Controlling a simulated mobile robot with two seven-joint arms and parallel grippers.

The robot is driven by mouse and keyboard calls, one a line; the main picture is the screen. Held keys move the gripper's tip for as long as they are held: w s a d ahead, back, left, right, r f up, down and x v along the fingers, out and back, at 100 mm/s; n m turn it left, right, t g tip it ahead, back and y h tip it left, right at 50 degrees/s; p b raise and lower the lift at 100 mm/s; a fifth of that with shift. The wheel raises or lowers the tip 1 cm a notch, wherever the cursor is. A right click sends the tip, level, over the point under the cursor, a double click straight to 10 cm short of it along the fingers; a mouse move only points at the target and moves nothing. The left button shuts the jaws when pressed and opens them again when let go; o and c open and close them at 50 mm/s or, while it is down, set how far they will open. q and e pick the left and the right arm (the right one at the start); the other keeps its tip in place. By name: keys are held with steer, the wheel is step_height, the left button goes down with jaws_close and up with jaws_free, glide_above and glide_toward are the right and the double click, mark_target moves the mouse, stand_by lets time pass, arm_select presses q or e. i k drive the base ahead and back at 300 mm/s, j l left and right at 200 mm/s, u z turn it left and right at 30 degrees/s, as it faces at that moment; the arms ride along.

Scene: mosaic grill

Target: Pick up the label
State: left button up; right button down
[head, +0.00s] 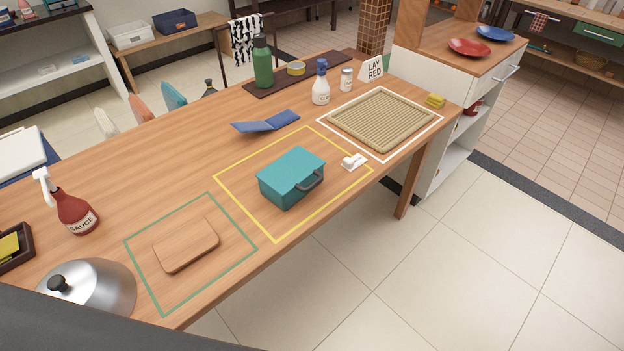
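A white card sign (374,69) reading "LAY RED" stands upright at the far right end of the wooden table, behind the white-outlined square. It is the clearest label-like thing in the head view. A small white object (353,162) lies on the right edge of the yellow outline, beside the teal box; it is too small to tell what it is. Neither of my grippers is in view.
A teal box (291,177) with a dark handle sits in the yellow outline. A beige ribbed mat (381,119), white spray bottle (321,88), white jar (346,80) and folded blue item (266,123) are nearby. A wooden board (187,246), red sauce bottle (74,211) and metal dome (95,285) stand nearer.

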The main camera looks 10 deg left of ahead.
mark_target(350, 165)
steer(key=u, duration=0.3)
steer(key=i+l+u, duration=0.1)
steer(key=l+u, duration=0.6)
steer(key=u, duration=0.25)
steer(key=l+u, duration=0.35)
steer(key=l, duration=1)
steer(key=k+l+u, duration=0.1)
steer(key=l, duration=0.4)
steer(key=k+l, duration=0.1)
steer(key=l, duration=0.35)
steer(key=l+u, duration=0.1)
steer(key=l, duration=0.4)
steer(key=k, duration=0.05)
